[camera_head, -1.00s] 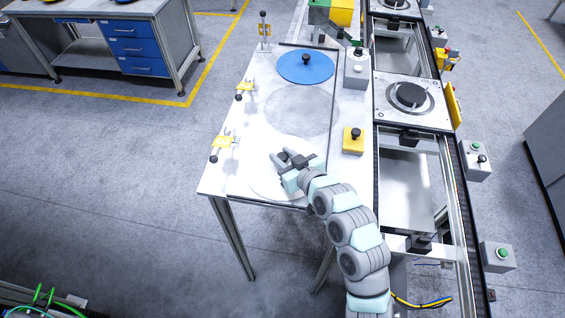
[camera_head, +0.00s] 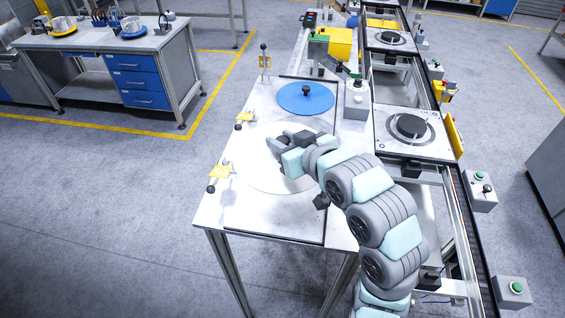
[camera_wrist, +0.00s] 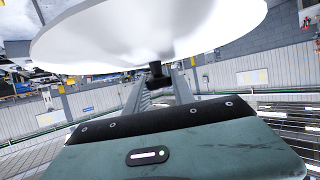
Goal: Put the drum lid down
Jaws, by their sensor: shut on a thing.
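The drum lid is a white disc (camera_head: 258,172) over the middle of the white table (camera_head: 232,210). It also shows large at the top of the wrist view (camera_wrist: 150,35), with a black knob (camera_wrist: 155,69) at its centre. My gripper (camera_head: 283,139) is shut on that knob; its fingers (camera_wrist: 158,85) are around it in the wrist view. My gripper and arm cover the lid's right part in the head view. I cannot tell whether the lid touches the table. A blue lid (camera_head: 292,98) with a black knob lies at the table's far end.
Yellow-topped clamps (camera_head: 222,172) and (camera_head: 244,117) line the table's left edge. A grey button box (camera_head: 355,102) stands near the far right corner. A conveyor with a pallet (camera_head: 434,140) runs along the right. The near part of the table is bare.

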